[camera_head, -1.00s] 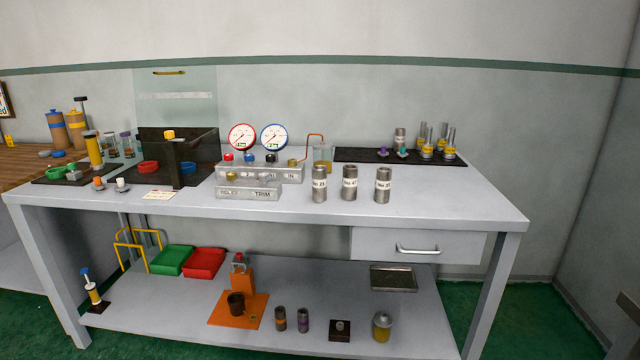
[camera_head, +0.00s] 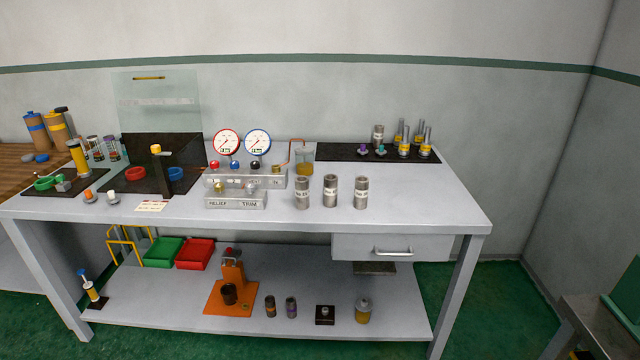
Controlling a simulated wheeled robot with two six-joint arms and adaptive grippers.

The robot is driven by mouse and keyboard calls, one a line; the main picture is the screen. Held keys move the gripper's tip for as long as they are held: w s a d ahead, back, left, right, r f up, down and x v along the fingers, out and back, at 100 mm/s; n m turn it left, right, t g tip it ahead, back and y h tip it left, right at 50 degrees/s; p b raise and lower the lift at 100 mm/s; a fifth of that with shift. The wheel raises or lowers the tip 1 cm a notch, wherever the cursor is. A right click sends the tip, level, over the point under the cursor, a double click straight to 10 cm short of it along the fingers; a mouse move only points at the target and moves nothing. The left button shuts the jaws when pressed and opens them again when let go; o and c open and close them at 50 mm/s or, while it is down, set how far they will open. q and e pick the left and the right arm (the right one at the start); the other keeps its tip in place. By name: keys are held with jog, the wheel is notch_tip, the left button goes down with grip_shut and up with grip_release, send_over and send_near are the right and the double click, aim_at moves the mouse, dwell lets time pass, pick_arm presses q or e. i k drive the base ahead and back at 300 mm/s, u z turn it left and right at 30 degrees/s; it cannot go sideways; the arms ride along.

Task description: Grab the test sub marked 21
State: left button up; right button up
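Three grey metal cylindrical subs with white labels stand upright in a row on the bench top (camera_head: 420,205): a left one (camera_head: 302,193), a middle one (camera_head: 331,191) and a right one (camera_head: 361,193). Their label numbers are too small and blurred to read surely, so I cannot tell which is marked 21. Another grey labelled cylinder (camera_head: 378,135) stands on the black mat at the back right. Neither of my grippers is in view.
A gauge manifold (camera_head: 245,179) stands left of the subs. The black mat (camera_head: 335,152) holds several yellow-banded fittings. Below are a drawer (camera_head: 350,246) and a lower shelf with red (camera_head: 195,255) and green bins (camera_head: 162,252). Another table edge (camera_head: 600,318) shows at lower right.

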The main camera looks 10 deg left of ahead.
aim_at(302, 193)
jog(key=z, duration=0.7)
jog(key=i, duration=2.25)
jog(key=u, duration=1.5)
